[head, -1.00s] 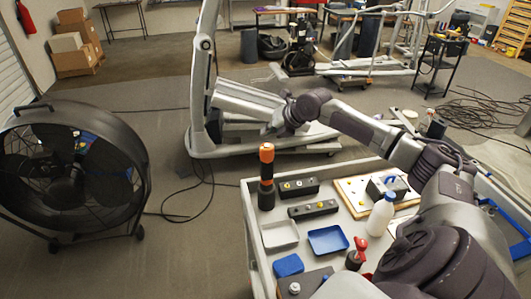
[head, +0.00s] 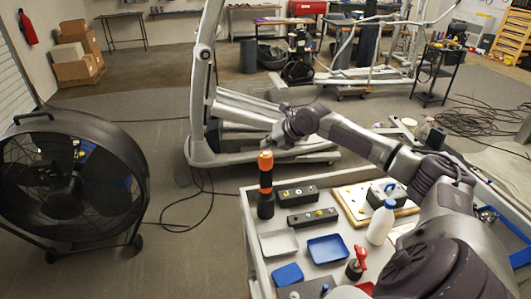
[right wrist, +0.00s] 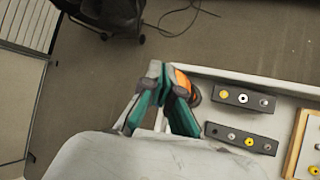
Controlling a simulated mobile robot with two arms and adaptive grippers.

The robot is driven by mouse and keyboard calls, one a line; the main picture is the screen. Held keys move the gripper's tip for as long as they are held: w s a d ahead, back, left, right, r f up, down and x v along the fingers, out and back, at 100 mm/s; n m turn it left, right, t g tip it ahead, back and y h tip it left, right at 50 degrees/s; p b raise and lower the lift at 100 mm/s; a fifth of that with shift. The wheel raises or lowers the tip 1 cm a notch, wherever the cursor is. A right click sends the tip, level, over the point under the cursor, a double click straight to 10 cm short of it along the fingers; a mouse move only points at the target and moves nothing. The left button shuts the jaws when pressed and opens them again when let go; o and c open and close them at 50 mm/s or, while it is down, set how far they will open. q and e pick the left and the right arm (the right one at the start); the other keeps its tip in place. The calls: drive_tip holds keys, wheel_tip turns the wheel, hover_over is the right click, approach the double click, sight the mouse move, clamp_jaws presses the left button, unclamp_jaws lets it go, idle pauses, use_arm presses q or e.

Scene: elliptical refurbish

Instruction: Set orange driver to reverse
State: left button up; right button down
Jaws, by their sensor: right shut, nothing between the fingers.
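The orange driver (head: 265,180) is an orange and black tool standing upright at the back left corner of the cart top. My right gripper (head: 268,144) is just above and beside the driver's top in the head view. The right wrist view shows the teal-padded fingers of this gripper (right wrist: 167,78), shut with nothing held. The driver's orange body (right wrist: 188,88) shows partly behind the fingers there, and the rest is hidden. Whether the fingers touch it, and how its direction control is set, I cannot tell. My left gripper is out of view.
The cart (head: 255,275) also holds two black blocks with knobs (head: 297,196), a grey tray (head: 279,243), a blue tray (head: 327,248), a white bottle (head: 380,222) and a red-handled tool (head: 357,262). A large fan (head: 75,190) stands on the left floor.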

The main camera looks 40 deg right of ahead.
sight(267, 153)
drive_tip(key=shift+f, duration=0.15)
idle(0.5)
drive_tip(key=shift+f, duration=0.3)
drive_tip(key=shift+f, duration=0.25)
idle(0.5)
drive_tip(key=shift+r, duration=0.1)
drive_tip(key=shift+r+p, duration=0.35)
drive_tip(key=shift+r, duration=0.25)
wheel_tip(267, 153, up, 6)
drive_tip(key=p, duration=0.5)
idle(0.4)
